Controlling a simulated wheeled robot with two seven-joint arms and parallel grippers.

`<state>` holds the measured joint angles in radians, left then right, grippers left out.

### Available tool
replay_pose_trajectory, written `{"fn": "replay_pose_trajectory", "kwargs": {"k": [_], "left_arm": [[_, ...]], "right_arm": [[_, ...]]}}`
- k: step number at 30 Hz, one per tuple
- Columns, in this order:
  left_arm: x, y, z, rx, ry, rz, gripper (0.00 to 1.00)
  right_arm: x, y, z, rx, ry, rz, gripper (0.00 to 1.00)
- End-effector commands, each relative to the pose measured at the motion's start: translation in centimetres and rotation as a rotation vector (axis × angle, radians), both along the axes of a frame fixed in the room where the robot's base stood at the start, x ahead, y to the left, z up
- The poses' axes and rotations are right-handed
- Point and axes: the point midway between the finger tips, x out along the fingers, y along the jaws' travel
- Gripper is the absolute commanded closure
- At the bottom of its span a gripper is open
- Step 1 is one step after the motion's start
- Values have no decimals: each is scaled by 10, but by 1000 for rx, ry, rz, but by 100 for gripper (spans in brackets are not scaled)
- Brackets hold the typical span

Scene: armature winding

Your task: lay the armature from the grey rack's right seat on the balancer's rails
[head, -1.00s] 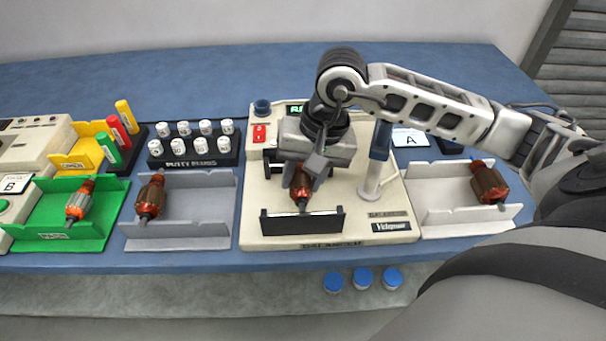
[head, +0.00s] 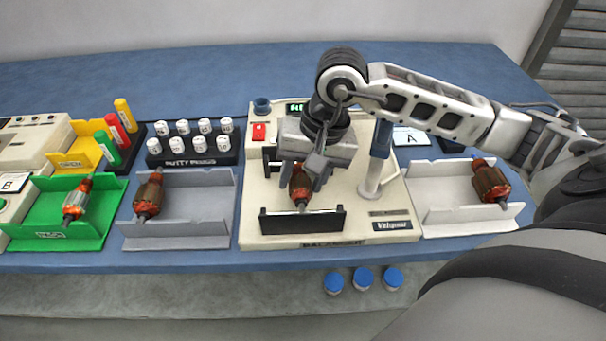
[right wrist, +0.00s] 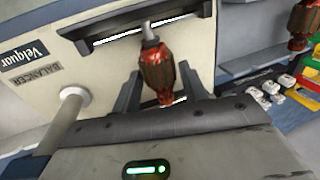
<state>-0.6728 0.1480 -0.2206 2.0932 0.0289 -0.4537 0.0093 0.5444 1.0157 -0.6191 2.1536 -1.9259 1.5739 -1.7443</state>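An armature (head: 301,188) with a copper-red body and steel shaft is at the balancer (head: 258,215), its front shaft end at the dark front rail (head: 325,222). In the right wrist view the armature (right wrist: 158,75) lies between my right gripper's fingers (right wrist: 160,88), with a small gap visible beside it. My right gripper (head: 301,180) is open around it, low over the balancer. The rear shaft end and rear rail are largely hidden by the gripper. The grey rack (head: 205,228) holds one armature (head: 148,197) on its left; its right side is empty. My left gripper is not in view.
A pale rack (head: 440,218) with another armature (head: 491,184) stands right of the balancer. A post (head: 373,178) rises close to my right gripper. A green tray (head: 95,228) with an armature, a black block of white jars (head: 192,148) and a yellow bin (head: 85,155) stand left.

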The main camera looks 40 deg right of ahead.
Motion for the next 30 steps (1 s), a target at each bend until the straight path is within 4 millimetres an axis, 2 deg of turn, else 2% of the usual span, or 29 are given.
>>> {"fn": "replay_pose_trajectory", "kwargs": {"k": [2, 15, 30], "left_arm": [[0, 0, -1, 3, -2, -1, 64], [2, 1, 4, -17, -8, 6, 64], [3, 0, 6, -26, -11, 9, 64]], "right_arm": [[0, 0, 0, 0, -1, 0, 39], [0, -1, 2, -1, -2, 0, 39], [-14, -25, 116, -1, -7, -2, 39]]}}
